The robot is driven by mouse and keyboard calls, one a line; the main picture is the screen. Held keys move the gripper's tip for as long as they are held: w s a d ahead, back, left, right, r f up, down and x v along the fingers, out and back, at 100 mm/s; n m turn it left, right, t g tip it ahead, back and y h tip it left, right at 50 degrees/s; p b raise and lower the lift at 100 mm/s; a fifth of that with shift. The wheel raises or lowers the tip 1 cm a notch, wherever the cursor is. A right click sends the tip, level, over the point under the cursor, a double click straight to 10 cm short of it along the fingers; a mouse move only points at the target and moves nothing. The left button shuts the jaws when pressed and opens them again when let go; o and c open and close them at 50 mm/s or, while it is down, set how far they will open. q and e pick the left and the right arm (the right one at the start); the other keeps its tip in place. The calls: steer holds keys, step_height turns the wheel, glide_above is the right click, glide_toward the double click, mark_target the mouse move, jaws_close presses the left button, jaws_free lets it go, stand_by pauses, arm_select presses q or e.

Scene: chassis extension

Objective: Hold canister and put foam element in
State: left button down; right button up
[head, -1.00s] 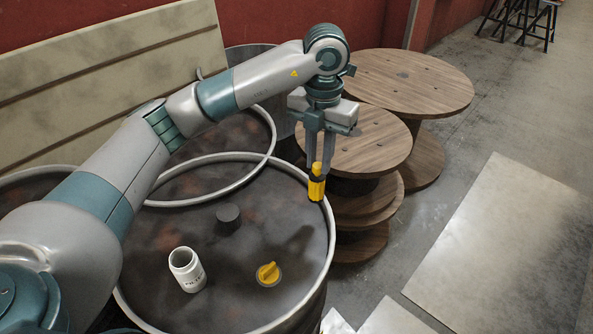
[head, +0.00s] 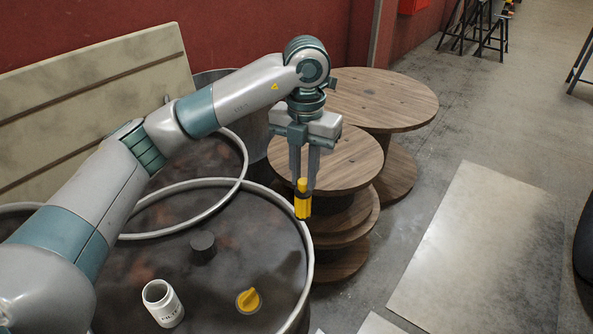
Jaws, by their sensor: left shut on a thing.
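A white open-topped canister (head: 163,304) with dark lettering stands upright on a dark barrel lid (head: 215,280), at the lower left. A short dark grey cylinder (head: 203,247), which looks like the foam element, stands on the lid behind it, apart from it. That object hangs upright, clear of the canister and the cylinder. My right gripper is not in view.
A yellow knob (head: 249,300) sits on the lid right of the canister. Wooden spools (head: 382,98) stand behind and right of the barrel. A pale board (head: 90,95) leans at the back left. A flat sheet (head: 480,255) lies on the open floor at right.

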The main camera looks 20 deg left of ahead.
arm_select(q)
steer(key=m, duration=0.2)
steer(key=s+m+p, duration=0.1)
steer(key=shift+s+a+m, duration=0.1)
steer(key=shift+a+m, duration=0.2)
steer(key=shift+m, duration=0.1)
steer(key=s+a+m+p, duration=0.2)
steer(key=s+m, duration=0.4)
steer(key=m, duration=0.9)
steer(key=s+a+f+m+p, duration=0.1)
steer(key=s+m+p, duration=0.4)
steer(key=m, duration=1)
steer(key=shift+s+a+m, duration=0.4)
steer(key=shift+s, duration=0.2)
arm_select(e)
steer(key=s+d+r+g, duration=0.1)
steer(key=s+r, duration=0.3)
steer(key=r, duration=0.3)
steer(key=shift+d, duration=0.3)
